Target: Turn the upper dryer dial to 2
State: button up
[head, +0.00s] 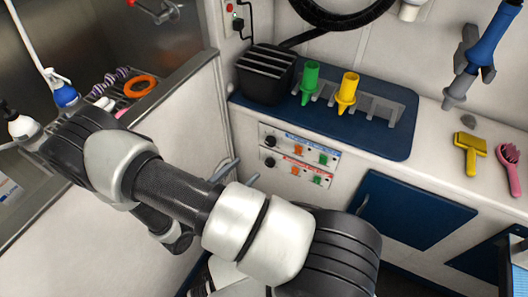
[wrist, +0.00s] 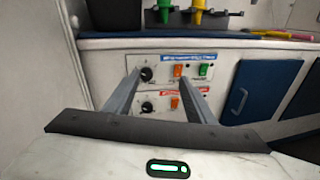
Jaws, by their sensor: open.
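The dryer control panel (head: 300,155) is on the white cabinet front below the counter. Its upper row has a blue label strip and a black upper dial (head: 270,140), which also shows in the wrist view (wrist: 147,74). The dial's pointer and numbers are too small to read. My gripper (wrist: 160,76) is open and empty, its two grey fingers pointing at the panel. In the wrist view the left fingertip lies just left of the upper dial and the right one beside the upper orange switch. In the head view the fingers (head: 240,174) appear left of the panel, apart from it.
A lower dial (wrist: 147,107) sits below, in the red-labelled row. Orange (wrist: 178,71) and green (wrist: 203,71) switches are right of the upper dial. A blue cabinet door (head: 410,210) is to the right. The counter edge overhangs above; a white wall (head: 180,130) stands left.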

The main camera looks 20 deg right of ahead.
notch_tip(320, 180, down, 6)
jog(key=r+n+t+y, duration=0.1)
jog(key=n+t, duration=0.2)
jog(key=b, duration=0.3)
send_near(269, 144)
jog(key=shift+n, duration=0.3)
jog(key=x, duration=0.8)
jog(key=c, duration=1)
jog(key=shift+c, duration=0.2)
